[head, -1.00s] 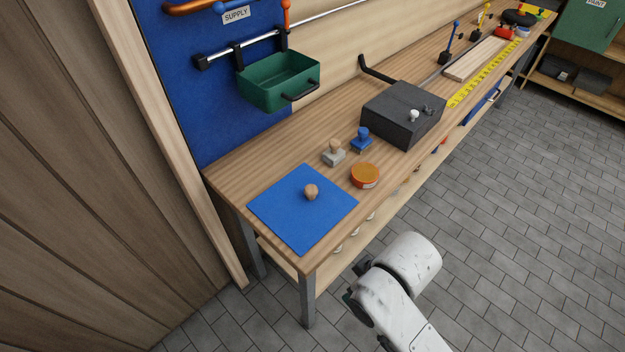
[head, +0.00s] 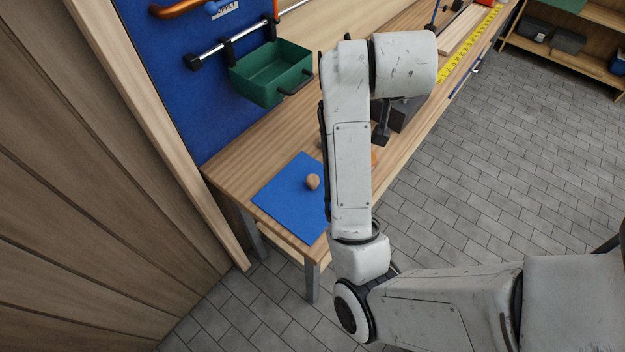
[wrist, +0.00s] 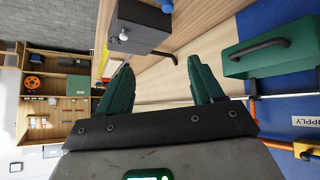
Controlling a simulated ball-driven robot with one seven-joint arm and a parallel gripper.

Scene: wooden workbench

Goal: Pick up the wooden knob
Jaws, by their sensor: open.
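The wooden knob (head: 313,182) is a small rounded light-wood piece standing on the blue mat (head: 283,193) at the near end of the workbench. It shows in the head view just left of my raised arm, which hides the mat's right part. The knob is not seen in the wrist view. My gripper (wrist: 163,82) shows there with two green fingers spread apart and nothing between them. It faces along the bench toward the dark grey box and is away from the knob. In the head view my arm mostly hides the gripper.
The green bin (head: 268,72) hangs from a rail on the blue board; it also shows in the wrist view (wrist: 268,48). The dark grey box (wrist: 138,22) with a black bar stands on the workbench (head: 235,158).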

